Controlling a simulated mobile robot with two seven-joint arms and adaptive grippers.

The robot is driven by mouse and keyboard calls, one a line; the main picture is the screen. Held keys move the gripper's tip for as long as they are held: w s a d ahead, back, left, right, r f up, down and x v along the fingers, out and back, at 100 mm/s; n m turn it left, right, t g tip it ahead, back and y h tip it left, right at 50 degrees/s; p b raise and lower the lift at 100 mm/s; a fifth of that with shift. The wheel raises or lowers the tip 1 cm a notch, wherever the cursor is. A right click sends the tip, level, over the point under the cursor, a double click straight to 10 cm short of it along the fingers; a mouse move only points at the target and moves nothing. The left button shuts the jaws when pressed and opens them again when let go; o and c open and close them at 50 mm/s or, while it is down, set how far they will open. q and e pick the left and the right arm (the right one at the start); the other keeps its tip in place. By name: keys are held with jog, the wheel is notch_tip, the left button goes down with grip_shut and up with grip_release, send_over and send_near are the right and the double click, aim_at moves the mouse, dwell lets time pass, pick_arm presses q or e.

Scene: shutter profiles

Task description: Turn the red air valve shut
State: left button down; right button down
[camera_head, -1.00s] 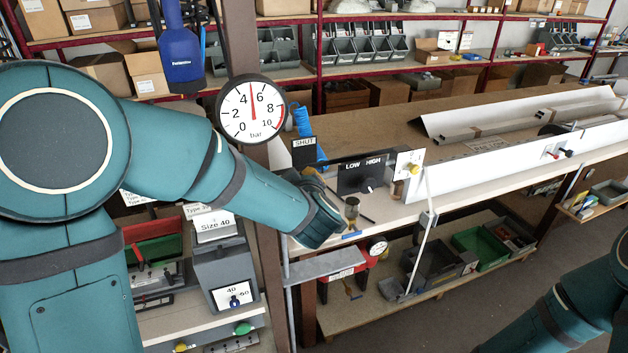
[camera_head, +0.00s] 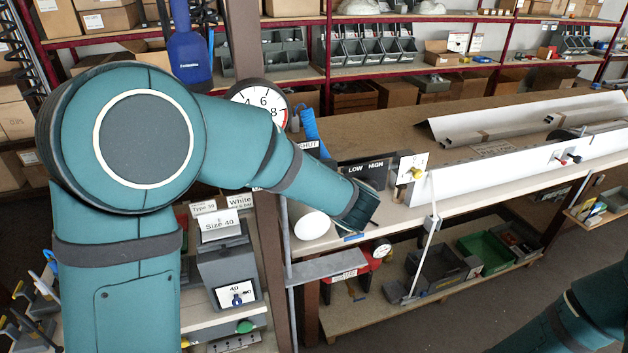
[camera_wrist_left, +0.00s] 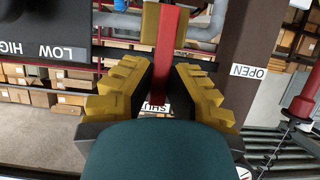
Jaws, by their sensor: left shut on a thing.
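The red valve handle (camera_wrist_left: 165,50) shows in the left wrist view as a red bar between the yellow fingers of my left gripper (camera_wrist_left: 165,76), which is shut on it. A SHUT label (camera_wrist_left: 154,108) lies just behind the bar, and an OPEN label (camera_wrist_left: 248,71) is on the brown post to the right. In the head view the SHUT label (camera_head: 308,145) shows above my left forearm. There the handle and my left gripper are hidden behind my arm. My right gripper is out of view; only part of that arm shows at lower right.
A pressure gauge (camera_head: 262,103) on the post is partly covered by my left arm. A blue bottle (camera_head: 188,52) hangs at upper left.

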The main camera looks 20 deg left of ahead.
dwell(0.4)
pick_arm(q)
jog(key=c, duration=0.9)
grip_release()
jog(key=shift+w, duration=0.15)
jog(key=shift+c, duration=0.2)
jog(key=v, duration=1.2)
jog(key=shift+f, duration=0.2)
